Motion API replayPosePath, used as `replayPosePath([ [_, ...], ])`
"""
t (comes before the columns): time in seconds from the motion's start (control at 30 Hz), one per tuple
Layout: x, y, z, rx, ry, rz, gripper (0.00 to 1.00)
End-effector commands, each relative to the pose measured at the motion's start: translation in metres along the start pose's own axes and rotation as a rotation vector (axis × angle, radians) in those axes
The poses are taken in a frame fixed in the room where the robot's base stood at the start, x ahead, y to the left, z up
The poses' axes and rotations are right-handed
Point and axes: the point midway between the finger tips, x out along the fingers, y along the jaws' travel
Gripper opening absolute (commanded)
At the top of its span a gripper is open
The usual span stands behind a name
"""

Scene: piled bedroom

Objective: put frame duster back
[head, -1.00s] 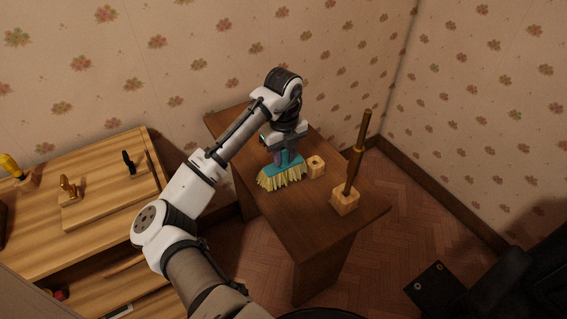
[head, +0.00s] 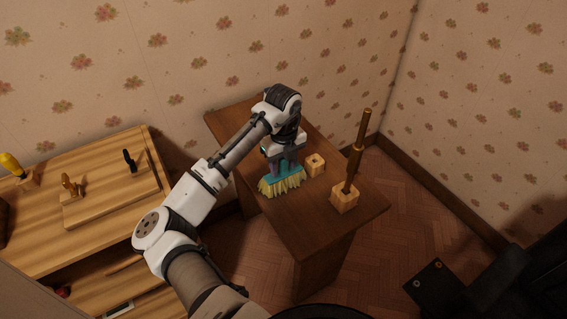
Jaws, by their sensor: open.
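The duster (head: 272,188), with a teal head and yellow bristles, is on the dark wooden table (head: 305,228), close to its front left edge. My gripper (head: 284,170) is open and points down right over the teal head. Its fingers are at the top of the duster, and the upper part of the duster is hidden behind them. I cannot tell whether the fingers touch it. A small wooden block with a hole in its top (head: 308,169) stands just right of the duster, empty.
A second wooden block (head: 345,203) holds an upright brown rod (head: 357,150) on the table's right part. A lighter wooden shelf unit (head: 100,222) with pegs and handled items stands at left. The patterned wall is close behind the table. The table's back left corner is clear.

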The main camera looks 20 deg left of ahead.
Motion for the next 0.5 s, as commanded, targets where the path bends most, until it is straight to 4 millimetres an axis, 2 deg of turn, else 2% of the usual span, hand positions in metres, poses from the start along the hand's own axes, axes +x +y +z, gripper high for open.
replayPosePath([
  [0.27, -0.013, 0.000, 0.001, 0.000, -0.002, 0.000, 0.45],
  [0.5, -0.063, -0.001, 0.001, 0.001, -0.004, -0.002, 0.45],
])
